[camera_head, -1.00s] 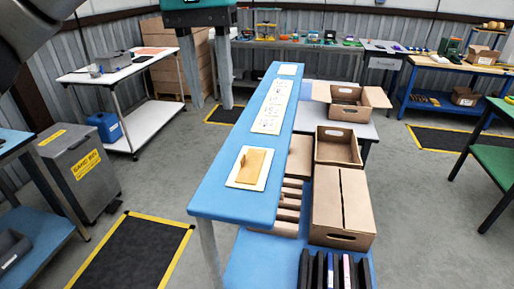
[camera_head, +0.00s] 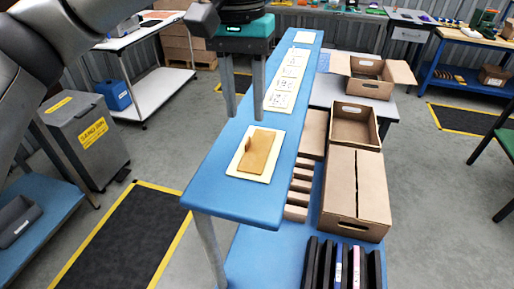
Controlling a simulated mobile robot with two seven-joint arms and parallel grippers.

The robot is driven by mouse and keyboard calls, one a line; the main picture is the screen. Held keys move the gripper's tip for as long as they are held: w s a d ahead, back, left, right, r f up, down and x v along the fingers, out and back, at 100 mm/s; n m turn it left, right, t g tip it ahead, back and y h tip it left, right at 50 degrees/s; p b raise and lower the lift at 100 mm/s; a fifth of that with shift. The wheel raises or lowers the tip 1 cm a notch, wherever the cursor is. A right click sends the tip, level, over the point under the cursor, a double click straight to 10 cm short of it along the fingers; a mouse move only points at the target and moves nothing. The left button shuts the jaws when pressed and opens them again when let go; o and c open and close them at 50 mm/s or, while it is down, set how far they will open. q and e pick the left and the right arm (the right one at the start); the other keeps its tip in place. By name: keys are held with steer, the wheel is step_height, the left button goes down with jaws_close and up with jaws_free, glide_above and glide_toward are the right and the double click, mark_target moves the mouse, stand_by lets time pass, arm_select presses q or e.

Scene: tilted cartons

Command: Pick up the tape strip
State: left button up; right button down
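No piece is plainly recognisable as the tape strip. A tan flat piece (camera_head: 260,153) with a small raised tab at its left side lies on a cream sheet (camera_head: 239,166) on the narrow blue upper shelf (camera_head: 222,187); whether it is the strip I cannot tell. Several printed cream sheets (camera_head: 285,85) lie in a row farther along the shelf. My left gripper (camera_head: 244,106), teal with two grey fingers, points down beyond the tan piece in the picture. Its fingers are apart with nothing between them. My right gripper is out of view.
Brown cartons stand right of the shelf: a closed one (camera_head: 353,192), an open one (camera_head: 355,124) and one with spread flaps (camera_head: 370,78). Dark binders (camera_head: 341,265) stand at the front. A grey bin (camera_head: 85,135) is on the floor at left.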

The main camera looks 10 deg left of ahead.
mark_target(248, 138)
arm_select(q)
steer(key=shift+w+d+f+p, duration=0.1)
steer(key=shift+w+f+p, duration=0.1)
steer(key=shift+f, duration=1.3)
steer(key=shift+w+f+p, duration=0.1)
steer(key=shift+f+p, duration=0.05)
steer(key=shift+f, duration=1.3)
jaws_close()
